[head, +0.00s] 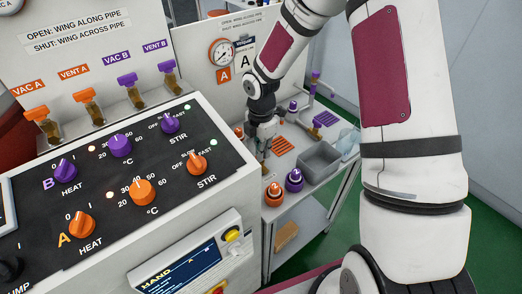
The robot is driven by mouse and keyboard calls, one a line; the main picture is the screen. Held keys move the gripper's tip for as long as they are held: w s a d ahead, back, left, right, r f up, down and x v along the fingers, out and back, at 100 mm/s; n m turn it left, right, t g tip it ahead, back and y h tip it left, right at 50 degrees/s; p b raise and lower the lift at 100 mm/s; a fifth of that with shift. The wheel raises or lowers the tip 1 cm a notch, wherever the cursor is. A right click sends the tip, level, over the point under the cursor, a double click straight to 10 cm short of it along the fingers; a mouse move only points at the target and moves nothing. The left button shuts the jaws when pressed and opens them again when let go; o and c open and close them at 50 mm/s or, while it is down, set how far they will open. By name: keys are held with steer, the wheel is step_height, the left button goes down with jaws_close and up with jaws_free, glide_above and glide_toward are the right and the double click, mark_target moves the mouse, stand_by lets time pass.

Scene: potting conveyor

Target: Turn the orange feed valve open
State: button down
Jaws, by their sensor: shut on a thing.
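My gripper (263,155) is small in the head view, reaching down over the white bench beyond the control console. It is shut on what seems to be the orange feed valve; the fingers and wrist hide the valve's handle, so I cannot tell its angle. A small orange part (239,132) shows just left of the gripper. A sign on the back panel reads "OPEN: WING ALONG PIPE, SHUT: WING ACROSS PIPE".
The white bench carries an orange-topped fitting (274,193), a purple-topped fitting (294,181) and a grey bin (318,160). A gauge (222,52) stands behind. The console (120,170) with orange and purple knobs fills the left. My arm covers the right.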

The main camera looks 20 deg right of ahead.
steer(key=m, duration=0.8)
steer(key=shift+m, duration=0.4)
steer(key=m, duration=0.4)
steer(key=shift+b, duration=0.3)
steer(key=m, duration=0.4)
steer(key=shift+m, duration=0.3)
steer(key=c, duration=1.7)
jaws_free()
